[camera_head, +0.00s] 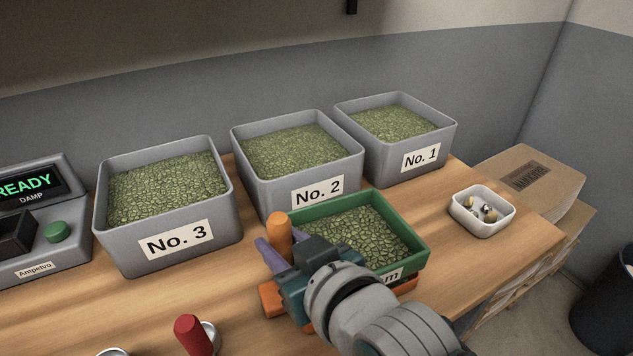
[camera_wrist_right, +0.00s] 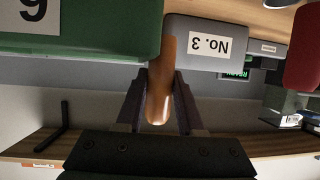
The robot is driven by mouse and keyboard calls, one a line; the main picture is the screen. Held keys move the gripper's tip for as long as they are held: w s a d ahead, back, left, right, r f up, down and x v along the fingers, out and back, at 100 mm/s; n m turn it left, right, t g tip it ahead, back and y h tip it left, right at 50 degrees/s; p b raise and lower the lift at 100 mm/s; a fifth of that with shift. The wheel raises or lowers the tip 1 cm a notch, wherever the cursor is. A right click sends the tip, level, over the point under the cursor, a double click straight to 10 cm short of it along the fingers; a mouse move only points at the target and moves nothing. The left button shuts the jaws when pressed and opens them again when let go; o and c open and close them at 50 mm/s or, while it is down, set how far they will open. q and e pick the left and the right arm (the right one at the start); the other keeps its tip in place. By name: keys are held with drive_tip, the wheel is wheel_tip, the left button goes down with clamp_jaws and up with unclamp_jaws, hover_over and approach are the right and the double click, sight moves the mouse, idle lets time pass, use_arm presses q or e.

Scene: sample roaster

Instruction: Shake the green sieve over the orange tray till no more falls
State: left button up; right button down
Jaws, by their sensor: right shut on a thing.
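The green sieve (camera_head: 420,252) is full of green beans and sits above or on the orange tray (camera_head: 270,300). The sieve hides most of the tray, which shows only at its lower left and lower right. I cannot tell whether the two touch. My right gripper (camera_head: 275,250) is shut on the sieve's orange-brown handle (camera_head: 279,227), at its left end. In the right wrist view the handle (camera_wrist_right: 160,98) stands between the two fingers and the green sieve wall (camera_wrist_right: 90,30) is at upper left. What lies in the tray is hidden. My left gripper is not in view.
Grey bins No. 3 (camera_head: 120,245), No. 2 (camera_head: 262,185) and No. 1 (camera_head: 385,160), full of green beans, stand behind. A white dish (camera_head: 475,223) is at right. A meter (camera_head: 35,270) stands at left, and a red-handled thing (camera_head: 190,336) lies in front.

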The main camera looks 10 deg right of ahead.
drive_tip(key=d, duration=0.2)
drive_tip(key=shift+w+d+r, duration=0.1)
drive_tip(key=shift+w+d, duration=0.3)
drive_tip(key=s+a, duration=0.1)
drive_tip(key=a, duration=0.5)
drive_tip(key=d, duration=0.4)
drive_tip(key=w+d, duration=0.1)
drive_tip(key=d, duration=0.1)
drive_tip(key=s+a, duration=0.1)
drive_tip(key=a, duration=0.5)
drive_tip(key=d, duration=0.4)
drive_tip(key=w+d, duration=0.1)
drive_tip(key=d, duration=0.1)
drive_tip(key=shift+p, duration=0.35)
drive_tip(key=s+a, duration=0.1)
drive_tip(key=a, duration=0.5)
drive_tip(key=d, duration=0.4)
drive_tip(key=w+d, duration=0.1)
drive_tip(key=d, duration=0.1)
drive_tip(key=a, duration=0.3)
drive_tip(key=s+a, duration=0.1)
drive_tip(key=a, duration=0.1)
drive_tip(key=shift+s+a+b, duration=0.2)
drive_tip(key=shift+a+b, duration=0.1)
drive_tip(key=shift+a, duration=0.1)
